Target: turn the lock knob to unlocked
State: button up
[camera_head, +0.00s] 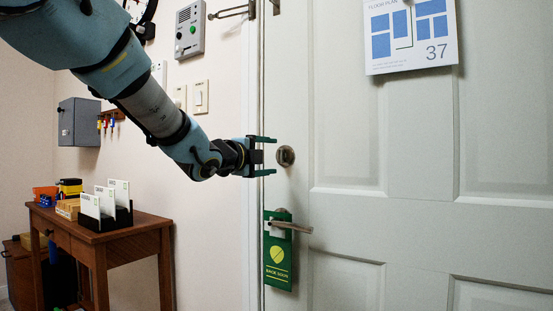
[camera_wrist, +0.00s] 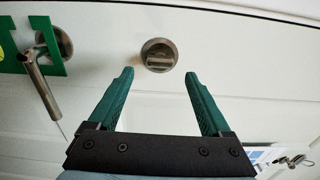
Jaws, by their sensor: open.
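The lock knob (camera_head: 286,156) is a small round metal thumb-turn on the pale door, above the lever handle. In the wrist view the knob (camera_wrist: 159,55) sits just beyond the fingertips, about midway between them, with its grip bar lying roughly across the picture. My gripper (camera_head: 269,156) is at the door's left edge with its two teal fingers pointing at the knob. In the wrist view my gripper (camera_wrist: 158,77) is open and empty, one finger to each side of the knob. The fingers do not appear to touch the knob.
A lever handle (camera_head: 293,226) with a green hanging tag (camera_head: 278,262) is below the knob. A floor plan sign (camera_head: 410,35) is higher on the door. A wooden side table (camera_head: 128,240) with card holders stands at left. Light switches (camera_head: 201,97) and a grey intercom box (camera_head: 189,30) are on the wall.

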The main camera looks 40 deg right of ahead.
jog(key=v, duration=0.6)
jog(key=shift+a, duration=0.1)
dwell(0.3)
jog(key=w+a+f+n+t+y, duration=0.4)
jog(key=w+a+f+n+y, duration=0.2)
jog(key=w+a+f+n, duration=0.4)
jog(key=w+a+f+n+y, duration=0.3)
jog(key=a+f+n, duration=0.15)
jog(key=a, duration=0.35)
jog(key=w+a+f+n+y, duration=0.2)
jog(key=a+f+n+y, duration=0.1)
jog(key=a+f, duration=0.4)
jog(key=s+a+f+n+g+y, duration=0.1)
jog(key=s+a+f+n+y, duration=0.1)
jog(key=a+f+n, duration=0.35)
jog(key=s+a+f+n+g+y, duration=0.2)
jog(key=a+f, duration=0.1)
jog(key=a, duration=0.6)
jog(key=s+a+f+n+g+y, duration=0.1)
jog(key=s+a+f+n+g, duration=0.15)
jog(key=s+a+n, duration=0.2)
jog(key=s+a+f+n+g, duration=0.2)
jog(key=s+a+f+n, duration=0.1)
jog(key=s+a, duration=0.25)
notch_tip(320, 180, up, 24)
jog(key=p, duration=2.4)
jog(key=shift+d+r, duration=0.2)
jog(key=shift+d, duration=0.15)
